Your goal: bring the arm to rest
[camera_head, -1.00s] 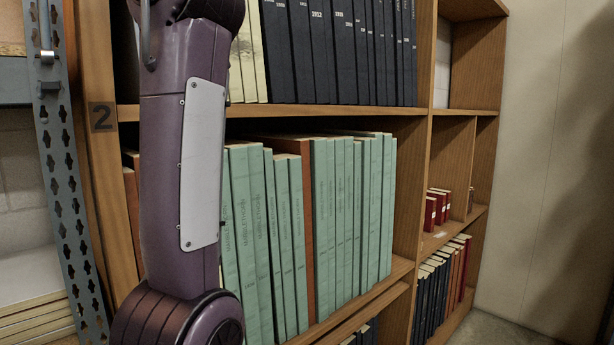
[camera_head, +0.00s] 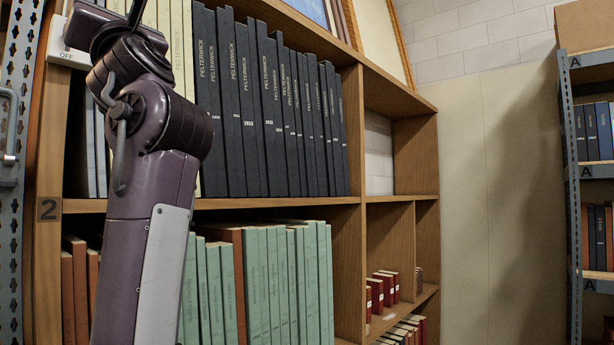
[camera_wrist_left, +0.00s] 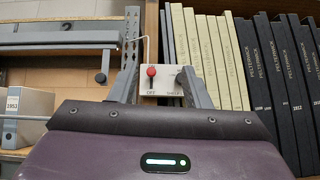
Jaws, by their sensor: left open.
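My left arm (camera_head: 150,200) rises along the left side of the head view, in front of the wooden bookcase. Its wrist is bent at the upper left, and the hand is partly cut off by the top edge. In the left wrist view my left gripper (camera_wrist_left: 158,85) is open and empty, its two grey fingers apart. Between and beyond them is a pale switch box (camera_wrist_left: 162,89) with a red-knobbed lever (camera_wrist_left: 151,72) above the word OFF. The box also shows in the head view (camera_head: 72,46), partly hidden by my arm. My right gripper is not in view.
The bookcase (camera_head: 275,202) holds dark volumes (camera_head: 270,110) above green ones (camera_head: 265,285), close behind my arm. A perforated metal upright (camera_head: 18,70) stands at the left. A metal rack (camera_head: 572,200) stands at the far right, past bare wall (camera_head: 490,200).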

